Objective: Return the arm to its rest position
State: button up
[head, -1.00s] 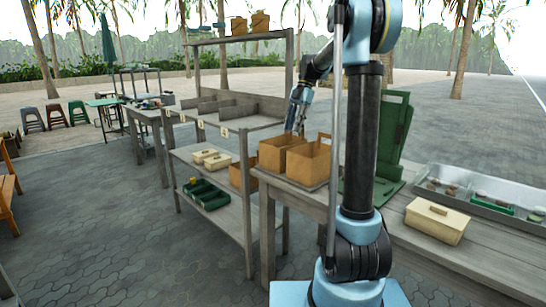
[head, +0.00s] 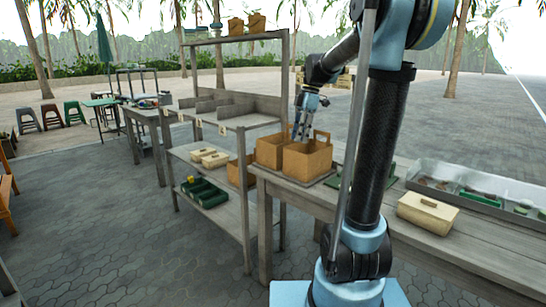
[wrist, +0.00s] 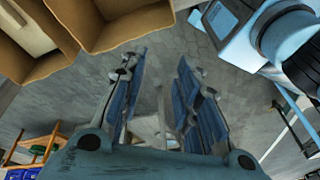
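My gripper (head: 303,132) hangs from my raised blue and black arm, just above and behind the brown cardboard boxes in the head view. In the wrist view my gripper (wrist: 158,62) has its two blue-grey fingers spread apart, with nothing between them, only grey paving behind. Two open boxes stand side by side on a grey board on the workbench: a left box (head: 268,152) and a right box (head: 307,162). Both also show at the top left of the wrist view, where the left one (wrist: 52,68) holds something pale.
A cream lidded box (head: 430,214) and a metal tray (head: 480,180) lie on the bench (head: 465,250) to the right. A wooden shelf (head: 235,205) with cream boxes and a green crate (head: 204,193) stands at the left. Open paving lies beyond. A green thing is mostly hidden behind my arm.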

jog(key=s+d+f+m+t+h, duration=0.1)
jog(key=s+d+f+m, duration=0.3)
jog(key=s+f+m, duration=0.6)
jog(key=s+d+f+m+t+h, duration=0.1)
jog(key=s+d+f+m+t, duration=0.2)
jog(key=s+f+m, duration=0.7)
jog(key=s+d+f, duration=0.1)
jog(key=s, duration=0.5)
jog(key=shift+s+d+h, duration=0.3)
jog(key=shift+d, duration=0.1)
